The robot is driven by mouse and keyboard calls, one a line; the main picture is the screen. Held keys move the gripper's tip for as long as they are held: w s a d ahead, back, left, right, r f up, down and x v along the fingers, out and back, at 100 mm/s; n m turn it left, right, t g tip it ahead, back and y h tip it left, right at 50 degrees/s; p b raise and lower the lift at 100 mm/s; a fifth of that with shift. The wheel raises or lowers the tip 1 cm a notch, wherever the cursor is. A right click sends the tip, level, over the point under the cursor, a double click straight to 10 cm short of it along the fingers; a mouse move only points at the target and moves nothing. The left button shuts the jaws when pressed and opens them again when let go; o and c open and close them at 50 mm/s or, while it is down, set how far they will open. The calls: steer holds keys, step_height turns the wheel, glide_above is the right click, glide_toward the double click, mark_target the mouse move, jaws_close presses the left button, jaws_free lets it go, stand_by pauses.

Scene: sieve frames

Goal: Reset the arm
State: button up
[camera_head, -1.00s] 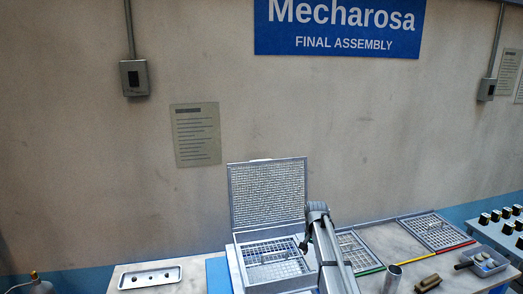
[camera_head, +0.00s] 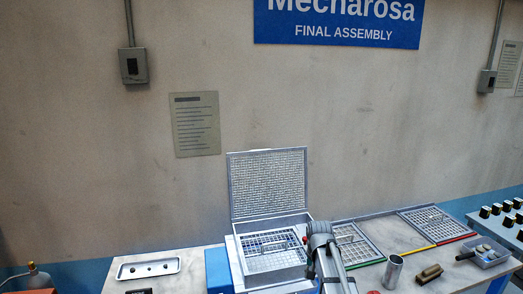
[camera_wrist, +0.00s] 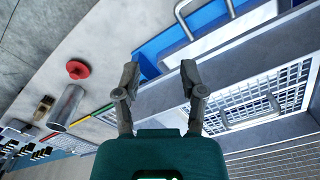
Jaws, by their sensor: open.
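My gripper (camera_wrist: 160,82) is open and empty in the wrist view. Its two fingers stand apart above the bench, near the wall of the sieve box. In the head view my arm rises in front of the sieve box (camera_head: 240,222), and the fingers cannot be made out there. The box stands with its mesh lid (camera_head: 268,183) raised. A mesh sieve frame (camera_head: 268,243) with a handle lies inside it; it also shows in the wrist view (camera_wrist: 235,115).
Two more mesh frames lie to the right, one (camera_head: 432,222) at the far end. A metal cylinder (camera_head: 393,270), a wooden brush (camera_head: 428,274) and a grey bin (camera_head: 488,253) stand at the front right. A metal tray (camera_head: 148,269) lies left. A red knob (camera_wrist: 77,69) is near the cylinder.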

steer(key=s+f+n+b, duration=0.1)
steer(key=s+f+b, duration=0.1)
steer(key=s, duration=0.6)
steer(key=s+a+f+n+b, duration=0.1)
steer(key=s+f+n+b, duration=0.1)
steer(key=s, duration=0.6)
step_height(320, 180, down, 2)
steer(key=shift+f+n+b, duration=0.25)
steer(key=shift+n+b, duration=0.05)
steer(key=shift+b, duration=0.45)
steer(key=shift+s, duration=0.1)
